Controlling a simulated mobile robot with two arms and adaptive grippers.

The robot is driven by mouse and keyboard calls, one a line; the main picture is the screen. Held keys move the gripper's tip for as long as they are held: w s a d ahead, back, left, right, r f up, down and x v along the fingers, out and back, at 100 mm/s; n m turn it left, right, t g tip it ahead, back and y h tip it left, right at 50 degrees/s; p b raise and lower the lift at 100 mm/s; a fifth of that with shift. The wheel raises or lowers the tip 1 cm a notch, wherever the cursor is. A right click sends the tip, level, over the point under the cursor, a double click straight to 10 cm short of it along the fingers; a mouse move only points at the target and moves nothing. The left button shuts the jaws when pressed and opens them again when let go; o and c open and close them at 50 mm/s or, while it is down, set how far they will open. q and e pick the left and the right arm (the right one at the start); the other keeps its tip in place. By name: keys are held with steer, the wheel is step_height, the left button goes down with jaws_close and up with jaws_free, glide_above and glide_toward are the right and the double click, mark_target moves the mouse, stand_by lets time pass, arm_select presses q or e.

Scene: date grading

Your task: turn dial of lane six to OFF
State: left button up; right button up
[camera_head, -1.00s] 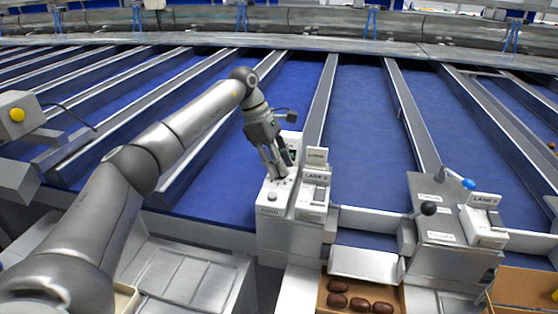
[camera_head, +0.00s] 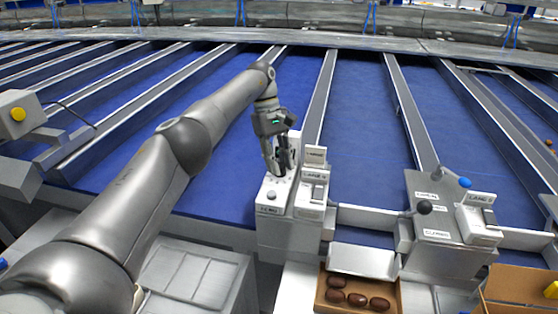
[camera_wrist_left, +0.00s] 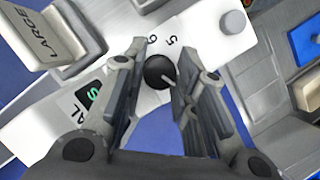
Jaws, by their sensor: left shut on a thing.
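The black round dial (camera_wrist_left: 160,72) with a white pointer line shows in the wrist view, on a white panel with printed numbers beside it. My left gripper (camera_head: 281,172) is shut on it, one finger at each side. In the head view the dial is hidden by the fingers. The dial sits on the grey-white lane control box (camera_head: 288,237), whose lane plate (camera_head: 315,175) is small and hard to read. A green-lit display (camera_wrist_left: 94,95) is next to the dial in the wrist view. My right gripper is out of view.
A grey round button (camera_head: 271,195) is on the front of the same box. A second lane box (camera_head: 445,225) with blue and black ball levers stands to the right. A cardboard box (camera_head: 322,302) with several dates is in front. Blue lanes with metal dividers lie behind.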

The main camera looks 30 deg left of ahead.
arm_select(q)
steer(key=shift+r, duration=0.1)
stand_by(0.4)
steer(key=o, duration=1)
